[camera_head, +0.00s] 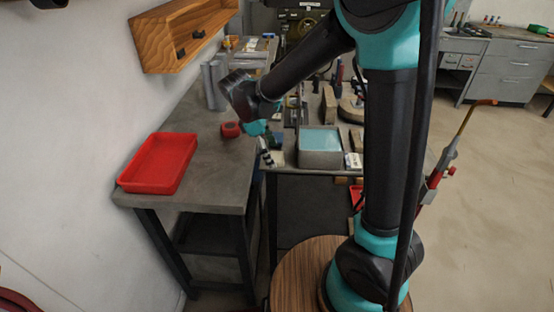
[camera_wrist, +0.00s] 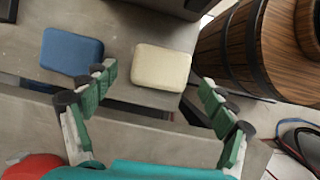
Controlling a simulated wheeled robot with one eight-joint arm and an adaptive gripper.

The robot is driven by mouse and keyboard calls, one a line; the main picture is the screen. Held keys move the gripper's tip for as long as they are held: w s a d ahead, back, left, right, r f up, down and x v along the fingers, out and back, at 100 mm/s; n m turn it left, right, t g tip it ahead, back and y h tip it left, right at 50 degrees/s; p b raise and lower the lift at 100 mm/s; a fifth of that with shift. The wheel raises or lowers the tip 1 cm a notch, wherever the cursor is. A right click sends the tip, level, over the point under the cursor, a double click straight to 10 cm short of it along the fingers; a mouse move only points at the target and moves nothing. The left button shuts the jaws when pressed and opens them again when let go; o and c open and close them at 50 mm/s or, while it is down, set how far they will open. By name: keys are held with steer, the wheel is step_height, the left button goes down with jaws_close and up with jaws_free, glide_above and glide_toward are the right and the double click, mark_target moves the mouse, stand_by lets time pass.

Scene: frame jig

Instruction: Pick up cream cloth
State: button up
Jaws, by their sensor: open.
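The cream cloth (camera_wrist: 161,67) shows in the wrist view as a flat, rounded rectangular pad on a grey surface. My gripper (camera_wrist: 157,88) is open, with its green-padded fingers spread to the lower left and lower right of the cloth. No finger clearly touches it, and nothing is between the fingers. The height of the fingers above the cloth is hard to tell. In the head view my gripper (camera_head: 266,155) is small and partly hidden at the bench edge, and I cannot clearly make out the cloth there.
A blue cloth (camera_wrist: 72,52) lies left of the cream one. A wooden barrel (camera_wrist: 232,50) stands close on the right. In the head view, a red tray (camera_head: 127,183) and a red tape-measure-like object (camera_head: 231,129) sit on the left bench, and a grey box (camera_head: 320,160) stands right of my gripper.

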steer(key=shift+d+f, duration=0.15)
steer(key=shift+f, duration=0.25)
steer(key=c, duration=1)
steer(key=shift+r, duration=0.15)
